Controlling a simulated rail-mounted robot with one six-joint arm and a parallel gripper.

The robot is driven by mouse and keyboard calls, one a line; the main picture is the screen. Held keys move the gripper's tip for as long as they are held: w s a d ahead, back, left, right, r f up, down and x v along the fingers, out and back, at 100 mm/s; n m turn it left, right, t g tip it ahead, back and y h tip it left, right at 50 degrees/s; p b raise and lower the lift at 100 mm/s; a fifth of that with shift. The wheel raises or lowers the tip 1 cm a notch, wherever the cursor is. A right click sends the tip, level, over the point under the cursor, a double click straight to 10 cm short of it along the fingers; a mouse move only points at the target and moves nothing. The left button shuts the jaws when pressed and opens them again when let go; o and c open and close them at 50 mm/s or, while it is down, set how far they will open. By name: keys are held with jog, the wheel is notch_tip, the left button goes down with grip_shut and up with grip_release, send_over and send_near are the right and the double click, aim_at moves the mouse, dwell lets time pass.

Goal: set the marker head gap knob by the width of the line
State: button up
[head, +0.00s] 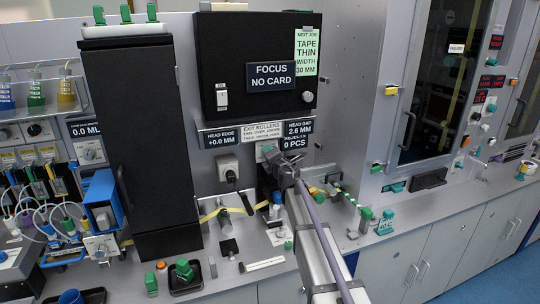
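The head gap display (298,132) reads 2.6 MM, with a 0 PCS readout below it. My gripper (280,162) is directly below and left of this display, in front of the panel. A pale plate (264,149) shows behind it; the gap knob itself is hidden or too small to make out. I cannot tell whether the fingers are open, shut or touching a knob. A yellow strip (209,216) runs along the bench at the rollers, left of my gripper. Any line on it is too small to see.
A head edge display (223,137) reads +0.0 MM above a dark knob (230,174). A green card (306,52) says tape, thin, width 30 MM. A sign (270,76) says FOCUS NO CARD. A tall black cabinet (135,120) stands left. The front bench right of centre holds small green parts (385,222).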

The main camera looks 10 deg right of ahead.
jog(key=o, duration=0.9)
jog(key=shift+o, duration=0.2)
jog(key=s+d, duration=0.1)
jog(key=s, duration=0.9)
jog(key=shift+s+d, duration=0.2)
jog(key=shift+s, duration=0.15)
